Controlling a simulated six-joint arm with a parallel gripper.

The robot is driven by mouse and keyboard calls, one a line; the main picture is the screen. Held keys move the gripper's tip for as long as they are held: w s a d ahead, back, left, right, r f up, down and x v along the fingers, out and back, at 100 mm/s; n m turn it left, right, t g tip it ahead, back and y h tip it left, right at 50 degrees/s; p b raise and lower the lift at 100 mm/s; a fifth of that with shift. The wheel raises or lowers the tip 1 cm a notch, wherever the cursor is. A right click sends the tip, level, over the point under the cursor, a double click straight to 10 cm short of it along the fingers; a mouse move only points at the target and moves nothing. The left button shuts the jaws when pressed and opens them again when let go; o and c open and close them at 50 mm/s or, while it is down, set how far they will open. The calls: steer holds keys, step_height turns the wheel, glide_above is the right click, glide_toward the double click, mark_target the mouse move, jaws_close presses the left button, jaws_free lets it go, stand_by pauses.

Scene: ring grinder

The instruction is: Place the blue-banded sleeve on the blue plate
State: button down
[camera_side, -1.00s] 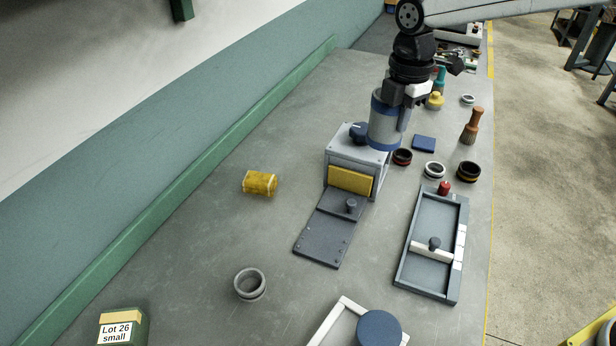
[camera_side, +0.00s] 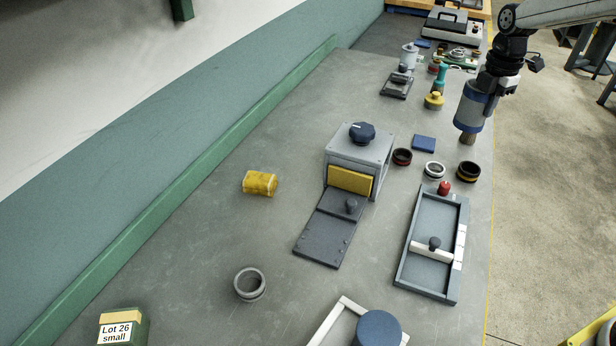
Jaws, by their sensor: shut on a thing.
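The blue-banded sleeve (camera_side: 470,106) is a grey cylinder with blue at its top and bottom. My gripper (camera_side: 487,84) is shut on it near its upper right side and holds it up, slightly tilted, near the table's right edge. The blue plate (camera_side: 424,143) is a small flat square on the table, left of and below the sleeve in the picture. Its top is bare. The sleeve is apart from it.
A brush (camera_side: 467,139) shows just under the sleeve, mostly hidden. Dark and pale rings (camera_side: 434,170) lie below the plate. A grey box with a dark knob (camera_side: 362,133) stands left. A grey tray (camera_side: 407,282) lies nearer.

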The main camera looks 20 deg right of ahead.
steer(key=shift+f, duration=1.1)
steer(key=shift+w, duration=0.1)
steer(key=w+d+f, duration=0.2)
steer(key=w+f, duration=0.2)
steer(key=w, duration=0.5)
glide_above(431, 148)
steer(key=shift+s+f, duration=0.2)
steer(key=shift+f, duration=2.55)
steer(key=shift+w+f, duration=0.2)
steer(key=shift+f, duration=1.55)
